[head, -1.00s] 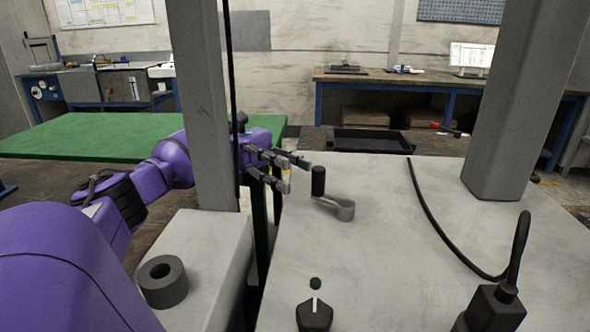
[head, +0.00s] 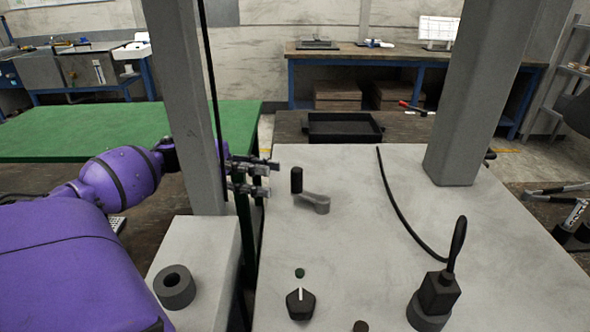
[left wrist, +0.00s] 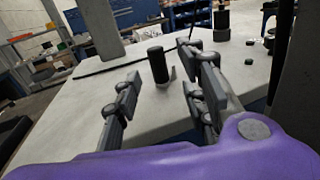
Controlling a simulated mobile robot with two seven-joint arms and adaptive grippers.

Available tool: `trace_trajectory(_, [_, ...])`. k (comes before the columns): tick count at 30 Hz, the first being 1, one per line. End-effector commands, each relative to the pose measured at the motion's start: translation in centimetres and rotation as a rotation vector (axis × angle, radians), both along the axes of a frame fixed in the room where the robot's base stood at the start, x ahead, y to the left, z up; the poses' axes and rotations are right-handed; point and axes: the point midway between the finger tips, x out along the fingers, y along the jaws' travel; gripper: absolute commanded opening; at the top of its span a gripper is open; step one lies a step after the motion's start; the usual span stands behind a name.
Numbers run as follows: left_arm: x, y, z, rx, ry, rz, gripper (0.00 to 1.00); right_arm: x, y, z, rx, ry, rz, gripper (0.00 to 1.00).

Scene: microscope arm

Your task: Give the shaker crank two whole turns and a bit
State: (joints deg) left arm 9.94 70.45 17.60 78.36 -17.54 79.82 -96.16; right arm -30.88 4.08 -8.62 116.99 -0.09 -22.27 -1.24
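The shaker crank has an upright black knob (head: 296,180) and a short grey arm (head: 315,203) on the pale top of the machine. In the head view the arm runs from the knob to the right and a little toward me. My left gripper (head: 262,178) is just left of the knob, apart from it, with its fingers pointing right. In the left wrist view the left gripper (left wrist: 165,88) is open and empty. The black knob (left wrist: 158,65) stands beyond the fingertips, between their lines. My right gripper is not in view.
A grey post (head: 190,110) stands close by my left arm, and a thicker post (head: 475,100) rises at the right. A black cable (head: 400,215) curves to a black plug (head: 438,292). A dial (head: 300,304) is at the front. The top around the crank is clear.

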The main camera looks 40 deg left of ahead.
Motion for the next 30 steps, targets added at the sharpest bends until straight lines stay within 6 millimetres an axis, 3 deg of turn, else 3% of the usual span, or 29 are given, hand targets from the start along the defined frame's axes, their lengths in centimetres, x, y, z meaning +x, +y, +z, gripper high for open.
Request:
trace_trajectory(15, [3.1,-6.0,0.0,0.003,-0.005,0.009,0.39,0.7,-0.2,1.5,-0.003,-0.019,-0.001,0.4])
trace_trajectory(27, [3.5,-6.9,-0.2,0.004,-0.003,0.01,0.39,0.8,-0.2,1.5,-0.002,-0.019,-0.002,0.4])
trace_trajectory(30, [3.5,-6.9,-0.2,0.004,-0.003,0.011,0.26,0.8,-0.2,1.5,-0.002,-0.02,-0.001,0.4])
